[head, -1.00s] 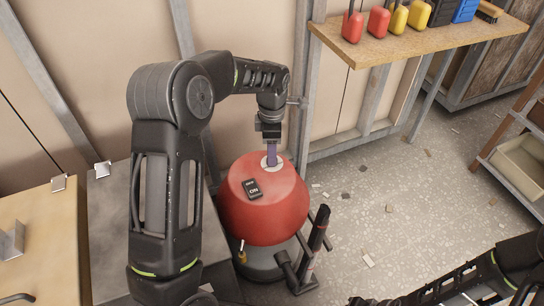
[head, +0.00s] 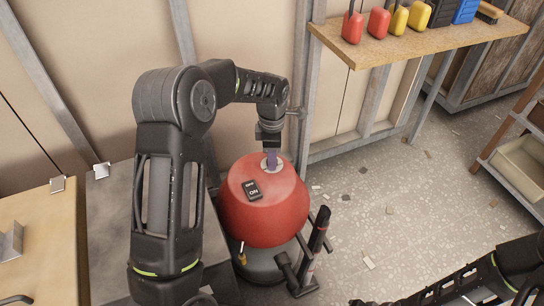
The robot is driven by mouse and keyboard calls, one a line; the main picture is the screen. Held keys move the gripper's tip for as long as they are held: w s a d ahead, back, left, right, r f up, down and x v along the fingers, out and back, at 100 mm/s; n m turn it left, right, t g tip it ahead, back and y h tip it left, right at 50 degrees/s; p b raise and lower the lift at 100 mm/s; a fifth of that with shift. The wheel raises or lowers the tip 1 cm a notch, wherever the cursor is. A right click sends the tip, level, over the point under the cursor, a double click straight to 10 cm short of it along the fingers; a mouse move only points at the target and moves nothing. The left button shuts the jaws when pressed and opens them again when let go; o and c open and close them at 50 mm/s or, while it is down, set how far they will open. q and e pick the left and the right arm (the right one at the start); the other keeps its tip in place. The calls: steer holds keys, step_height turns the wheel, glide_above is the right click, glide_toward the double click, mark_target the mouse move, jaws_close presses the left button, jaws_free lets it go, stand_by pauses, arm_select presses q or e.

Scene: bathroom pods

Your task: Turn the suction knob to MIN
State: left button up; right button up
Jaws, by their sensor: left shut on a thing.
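A red dome-shaped vacuum (head: 283,212) stands on the floor, with a black ON/OFF switch (head: 252,190) on its top. A pale round dial (head: 272,163) sits at the back of its top. The suction knob is there, mostly hidden by my left gripper (head: 271,158). The left gripper points down from above and is shut on the knob. I cannot read the dial's markings. My right arm shows at the bottom right, but its fingertips are not clearly visible.
A wooden shelf (head: 420,45) with red and yellow containers is at the upper right. A metal-topped cabinet (head: 108,225) stands left of the vacuum. A black hose and tube (head: 318,232) stick up at its right. Speckled floor with scattered chips is open to the right.

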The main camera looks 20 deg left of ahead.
arm_select(q)
jaws_close()
steer(key=shift+m, duration=0.4)
steer(key=shift+m+p, duration=0.65)
steer(key=shift+m, duration=0.55)
steer(key=m+p, duration=0.1)
steer(key=m, duration=0.3)
steer(key=shift+m, duration=0.3)
steer(key=m+p, duration=0.1)
steer(key=m, duration=0.3)
steer(key=shift+m, duration=2.2)
steer(key=o, duration=0.8)
jaws_free()
